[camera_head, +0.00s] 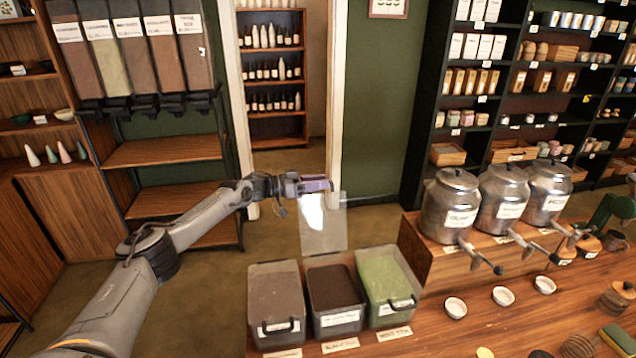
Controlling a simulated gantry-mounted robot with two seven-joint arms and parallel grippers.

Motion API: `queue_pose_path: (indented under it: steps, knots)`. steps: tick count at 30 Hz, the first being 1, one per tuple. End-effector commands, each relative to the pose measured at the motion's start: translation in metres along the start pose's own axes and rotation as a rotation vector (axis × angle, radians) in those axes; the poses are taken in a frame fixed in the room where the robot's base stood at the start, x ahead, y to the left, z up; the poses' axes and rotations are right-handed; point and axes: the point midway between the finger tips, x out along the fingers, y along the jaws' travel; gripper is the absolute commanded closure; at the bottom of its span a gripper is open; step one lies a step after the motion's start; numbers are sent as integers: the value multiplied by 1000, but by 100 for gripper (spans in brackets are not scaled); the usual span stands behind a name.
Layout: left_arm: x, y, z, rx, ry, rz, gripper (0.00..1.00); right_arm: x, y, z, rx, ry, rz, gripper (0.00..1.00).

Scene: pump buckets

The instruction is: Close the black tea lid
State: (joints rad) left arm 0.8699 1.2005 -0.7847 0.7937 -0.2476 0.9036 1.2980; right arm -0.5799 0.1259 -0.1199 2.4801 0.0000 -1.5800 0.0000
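The middle bin (336,318), filled with dark tea, stands in a row of three on the counter, with a label on its front; I take it for the black tea bin. Its top is open. A clear lid panel (322,236) stands raised behind it. My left gripper (318,186) is at the top edge of this panel, its purplish fingers pointing right. I cannot tell whether it touches the panel or how wide the fingers are. My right gripper is not in view.
The left bin (276,311) and the green-filled right bin (391,309) appear covered, with dark handles at their fronts. Several metal canisters with spouts (450,204) stand on a wooden stand at the right. Small white bowls (503,296) sit before them.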

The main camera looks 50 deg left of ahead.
Motion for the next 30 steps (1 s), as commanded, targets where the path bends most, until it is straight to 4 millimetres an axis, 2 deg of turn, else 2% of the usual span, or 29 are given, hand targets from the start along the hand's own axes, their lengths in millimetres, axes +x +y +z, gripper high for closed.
queue_pose_path:
  steps: [7, 14, 30]
  knots:
    - [0, 0, 0, 0, 0, 0, 64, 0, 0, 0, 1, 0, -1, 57]
    - [0, 0, 0, 0, 0, 0, 99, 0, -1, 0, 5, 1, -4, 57]
    - [0, 4, 0, 17, -3, -2, 100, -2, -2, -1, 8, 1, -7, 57]
